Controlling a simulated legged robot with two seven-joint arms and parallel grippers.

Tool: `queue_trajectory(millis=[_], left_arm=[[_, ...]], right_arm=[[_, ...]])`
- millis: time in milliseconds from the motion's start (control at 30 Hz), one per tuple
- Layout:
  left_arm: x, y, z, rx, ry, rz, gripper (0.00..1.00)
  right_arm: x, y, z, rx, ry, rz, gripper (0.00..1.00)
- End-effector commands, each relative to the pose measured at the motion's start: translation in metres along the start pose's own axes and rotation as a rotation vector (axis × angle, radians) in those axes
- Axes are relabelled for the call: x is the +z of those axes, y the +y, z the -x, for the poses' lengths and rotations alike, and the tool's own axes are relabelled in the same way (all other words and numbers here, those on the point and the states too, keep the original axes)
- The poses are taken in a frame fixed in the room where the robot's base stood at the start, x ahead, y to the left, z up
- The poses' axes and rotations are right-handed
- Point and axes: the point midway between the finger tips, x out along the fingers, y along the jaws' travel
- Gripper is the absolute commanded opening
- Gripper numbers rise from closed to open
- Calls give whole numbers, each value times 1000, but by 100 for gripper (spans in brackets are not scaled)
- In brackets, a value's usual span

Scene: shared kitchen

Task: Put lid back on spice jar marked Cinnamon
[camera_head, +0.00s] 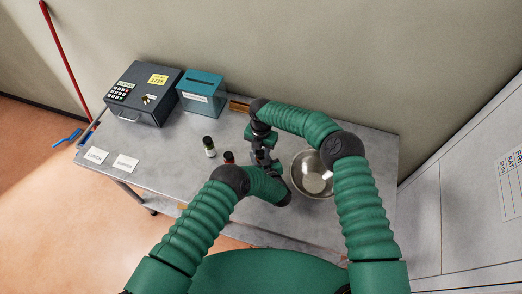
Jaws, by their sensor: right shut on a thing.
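A small spice jar (210,149) with a dark top and pale label stands upright on the metal table (185,165). A second small jar or bottle (229,158), reddish with a dark part, shows just right of it, partly behind my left arm. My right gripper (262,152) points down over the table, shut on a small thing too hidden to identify. My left gripper (270,168) is close to it, dark and overlapped by the arm links; its jaws cannot be made out. The jar labels are too small to read, and I cannot make out a loose lid.
A steel bowl (312,176) sits right of the grippers. A dark cash box with keypad (143,94) and a teal slotted box (201,92) stand at the back left. White cards (95,155) lie at the left end. The table middle left of the jars is clear.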

Motion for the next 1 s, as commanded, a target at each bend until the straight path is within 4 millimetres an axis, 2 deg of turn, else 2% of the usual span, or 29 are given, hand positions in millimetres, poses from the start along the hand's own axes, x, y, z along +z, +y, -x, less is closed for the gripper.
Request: queue_trajectory(millis=[67, 167, 600, 800, 900, 1000], left_arm=[[1, 0, 0, 1, -2, 0, 0], [1, 0, 0, 1, -2, 0, 0], [1, 0, 0, 1, -2, -1, 0], [1, 0, 1, 1, -2, -1, 0], [1, 0, 1, 1, -2, -1, 0], [2, 0, 1, 1, -2, -1, 0]], right_arm=[[0, 0, 1, -2, -5, -149, 0], [0, 0, 1, -3, -6, -464, 0], [1, 2, 0, 6, -5, -2072, 0], [2, 1, -1, 8, -1, -2727, 0], [2, 1, -1, 9, 2, -2905, 0], [2, 1, -1, 9, 4, -2895, 0]])
